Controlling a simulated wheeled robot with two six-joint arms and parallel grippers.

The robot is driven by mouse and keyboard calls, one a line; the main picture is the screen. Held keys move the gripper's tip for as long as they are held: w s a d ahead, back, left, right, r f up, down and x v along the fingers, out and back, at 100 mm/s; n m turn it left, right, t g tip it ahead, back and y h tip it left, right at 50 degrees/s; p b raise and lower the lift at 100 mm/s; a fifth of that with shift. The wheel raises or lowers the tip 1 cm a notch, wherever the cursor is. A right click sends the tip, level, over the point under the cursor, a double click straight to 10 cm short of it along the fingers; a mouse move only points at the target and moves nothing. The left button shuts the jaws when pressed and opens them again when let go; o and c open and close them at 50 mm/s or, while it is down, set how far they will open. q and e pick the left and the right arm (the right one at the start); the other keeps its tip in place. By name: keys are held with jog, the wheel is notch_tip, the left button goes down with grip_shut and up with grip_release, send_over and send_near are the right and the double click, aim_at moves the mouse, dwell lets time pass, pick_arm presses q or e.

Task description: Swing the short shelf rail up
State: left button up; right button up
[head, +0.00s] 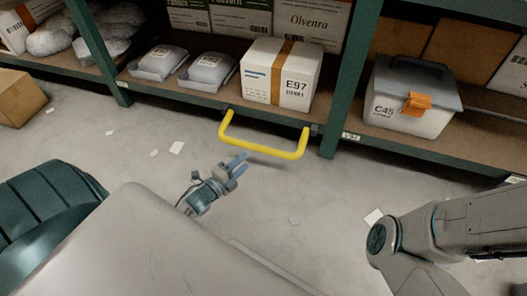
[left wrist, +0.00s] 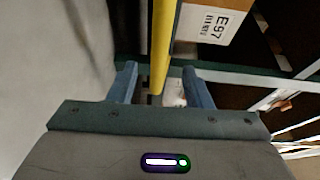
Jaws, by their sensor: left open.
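The short shelf rail (head: 262,148) is a yellow U-shaped bar. Its two ends meet the front edge of the lower shelf, and its crossbar hangs lower, in front of that edge. My left gripper (head: 237,167) is open and empty, just below and left of the crossbar in the head view. In the left wrist view the rail (left wrist: 162,45) runs down between the two blue fingers of my left gripper (left wrist: 161,88), nearer the left finger in the picture. I cannot tell whether a finger touches it. My right gripper is out of view.
A white E97 box (head: 275,89) and grey packets (head: 207,72) stand on the shelf (head: 140,83) behind the rail. A green upright (head: 345,85) stands just right of it. A C45 bin (head: 405,108) is farther right. The floor in front holds only paper scraps.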

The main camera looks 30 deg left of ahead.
aim_at(259, 148)
pick_arm(q)
jog(key=w, duration=0.3)
jog(key=w+d+b, duration=0.1)
jog(key=w, duration=0.2)
jog(key=w+b, duration=0.1)
jog(key=w, duration=0.2)
jog(key=shift+w+d+f, duration=0.1)
jog(key=shift+w+d, duration=0.1)
grip_shut()
